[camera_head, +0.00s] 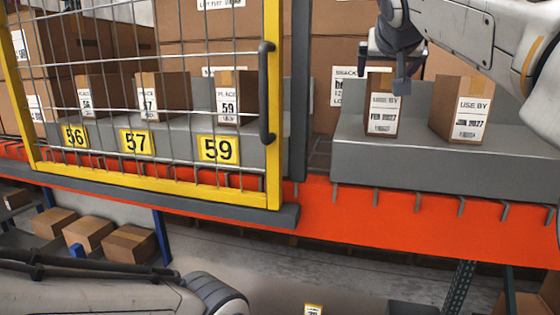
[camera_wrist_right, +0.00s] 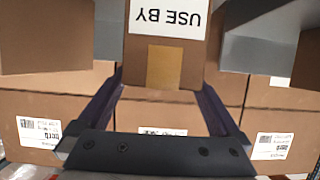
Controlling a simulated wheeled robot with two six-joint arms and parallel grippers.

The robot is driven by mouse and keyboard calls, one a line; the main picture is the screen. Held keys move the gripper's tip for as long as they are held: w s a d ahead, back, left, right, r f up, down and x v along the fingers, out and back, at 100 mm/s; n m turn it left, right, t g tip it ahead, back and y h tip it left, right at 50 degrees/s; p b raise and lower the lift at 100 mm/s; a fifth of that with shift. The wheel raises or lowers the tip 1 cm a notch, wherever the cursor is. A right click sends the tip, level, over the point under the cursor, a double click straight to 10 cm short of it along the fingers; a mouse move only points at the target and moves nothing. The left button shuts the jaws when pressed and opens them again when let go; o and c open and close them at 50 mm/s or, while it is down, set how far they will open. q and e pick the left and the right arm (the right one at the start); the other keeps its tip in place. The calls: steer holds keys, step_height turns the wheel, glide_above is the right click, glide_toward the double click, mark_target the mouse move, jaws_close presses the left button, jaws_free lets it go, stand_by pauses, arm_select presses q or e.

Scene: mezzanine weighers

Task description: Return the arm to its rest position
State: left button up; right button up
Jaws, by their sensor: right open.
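My right gripper (camera_head: 390,68) is open, at the top of a small brown carton (camera_head: 379,128) on the grey ledge at the right. One finger covers part of the carton's white label. In the right wrist view the open fingers (camera_wrist_right: 158,92) stand either side of a carton with an upside-down "USE BY" label (camera_wrist_right: 168,20). I cannot tell whether they touch it. My left arm crosses the bottom left of the head view; its gripper is out of the picture.
A second "USE BY" carton (camera_head: 461,108) stands to the right on the grey ledge (camera_head: 440,165). A yellow-framed mesh gate (camera_head: 273,185) with a dark handle (camera_head: 266,95) fronts cartons at the left. An orange beam (camera_head: 400,220) runs below. Large cartons (camera_head: 200,45) stack behind.

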steer(key=shift+p+x, duration=0.3)
steer(key=shift+x, duration=0.65)
steer(key=shift+w+r, duration=0.1)
steer(key=shift+w, duration=0.2)
steer(key=shift+r+b, duration=0.25)
steer(key=shift+b, duration=0.05)
arm_select(q)
steer(key=shift+r, duration=0.25)
arm_select(e)
steer(key=shift+s+r, duration=0.1)
steer(key=shift+r, duration=0.55)
